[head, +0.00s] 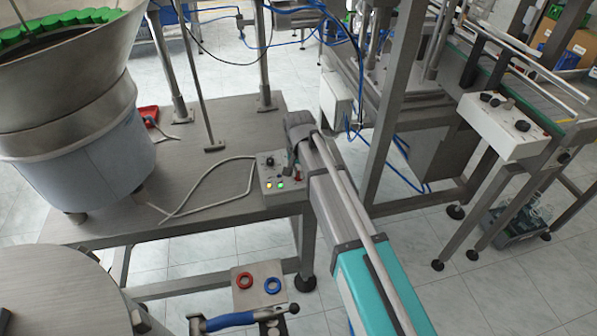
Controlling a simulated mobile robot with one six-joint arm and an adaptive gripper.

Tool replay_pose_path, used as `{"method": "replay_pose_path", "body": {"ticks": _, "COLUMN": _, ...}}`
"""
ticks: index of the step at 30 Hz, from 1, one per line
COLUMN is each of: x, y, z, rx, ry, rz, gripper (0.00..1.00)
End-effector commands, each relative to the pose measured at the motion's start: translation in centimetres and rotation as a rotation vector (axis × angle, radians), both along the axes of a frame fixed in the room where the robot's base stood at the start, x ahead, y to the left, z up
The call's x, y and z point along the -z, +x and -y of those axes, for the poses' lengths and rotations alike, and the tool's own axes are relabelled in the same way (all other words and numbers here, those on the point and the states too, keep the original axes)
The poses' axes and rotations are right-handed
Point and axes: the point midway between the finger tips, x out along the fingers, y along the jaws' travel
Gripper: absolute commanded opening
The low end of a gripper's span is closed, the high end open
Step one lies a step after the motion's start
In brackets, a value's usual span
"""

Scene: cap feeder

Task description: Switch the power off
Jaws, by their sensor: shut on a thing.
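The small grey control box (276,184) stands at the right edge of the steel table. A black knob (269,161) is on its upper face. A green light (269,185) and a yellow light (282,184) glow on its front. A small red power switch (298,174) shows at the box's right side. My gripper (293,161) reaches down to this side of the box and is shut at the switch. The fingers are small and dark here, and they partly hide the switch, so its position cannot be told.
A steel bowl feeder (75,120) with green caps stands on the table (215,125) at left. A pale cable (222,165) loops across the tabletop. A white control panel (508,122) is at right. A red ring (245,281) and a blue ring (272,285) are below.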

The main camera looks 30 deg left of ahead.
Motion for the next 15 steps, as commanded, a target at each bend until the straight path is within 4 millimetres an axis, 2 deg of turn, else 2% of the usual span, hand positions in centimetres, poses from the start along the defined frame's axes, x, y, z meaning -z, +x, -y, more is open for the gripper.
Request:
{"method": "replay_pose_path", "body": {"ticks": 8, "x": 0.01, "y": -0.01, "z": 0.01, "rx": -0.097, "ry": 0.0, "rz": 0.0, "gripper": 0.0}}
{"method": "replay_pose_path", "body": {"ticks": 15, "x": 0.01, "y": -0.01, "z": 0.01, "rx": -0.269, "ry": 0.0, "rz": 0.0, "gripper": 0.0}}
